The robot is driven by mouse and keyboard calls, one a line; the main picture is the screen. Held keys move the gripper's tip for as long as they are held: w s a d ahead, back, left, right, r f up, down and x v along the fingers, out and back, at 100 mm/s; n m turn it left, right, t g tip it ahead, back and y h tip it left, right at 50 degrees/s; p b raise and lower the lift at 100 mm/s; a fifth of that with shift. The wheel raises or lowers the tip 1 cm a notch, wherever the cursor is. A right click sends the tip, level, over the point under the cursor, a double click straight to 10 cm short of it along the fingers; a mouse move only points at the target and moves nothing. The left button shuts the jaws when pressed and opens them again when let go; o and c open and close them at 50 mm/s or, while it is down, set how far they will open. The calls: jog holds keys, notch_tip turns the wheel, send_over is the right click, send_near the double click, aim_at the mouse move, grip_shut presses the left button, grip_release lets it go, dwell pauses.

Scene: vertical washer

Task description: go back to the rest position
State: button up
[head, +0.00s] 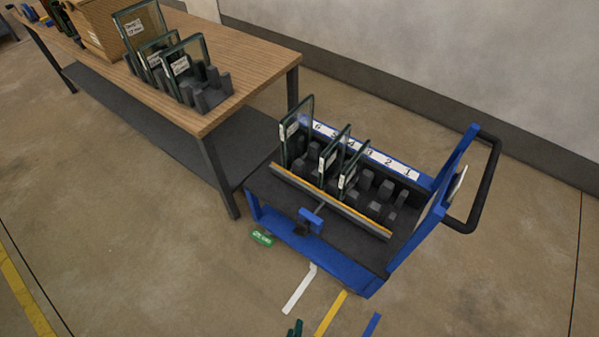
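My gripper and arm are not clearly in view in the head view, so I cannot see whether the gripper holds anything. A small dark green shape (295,329) is cut off by the bottom edge, and I cannot tell what it is. Three upright glass panes with white labels stand in the slotted rack on the blue cart (340,262): a larger one (296,132) at the left and two smaller ones (334,157) (353,168) beside it. The slots towards the low numbers on the white strip (385,160) are empty.
A wooden table (235,52) at the upper left holds three more glass panes (185,69) in a dark rack and a cardboard box (98,27). A green tag (262,238) and coloured strips (330,313) lie on the floor. Floor right of the cart is clear; a wall runs behind.

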jog(key=s+r+m+t, duration=0.1)
jog(key=r+m+t, duration=0.1)
jog(key=r, duration=1)
jog(key=s+d+r+m+t+y, duration=0.1)
jog(key=r+m, duration=0.3)
jog(key=r, duration=0.8)
jog(key=s+r+m+t+y, duration=0.1)
jog(key=r+m+t, duration=0.3)
jog(key=r, duration=0.8)
jog(key=shift+s+d+r, duration=0.25)
jog(key=shift+s+d, duration=0.15)
jog(key=shift+s, duration=0.4)
jog(key=shift+d, duration=0.1)
jog(key=shift+s, duration=0.1)
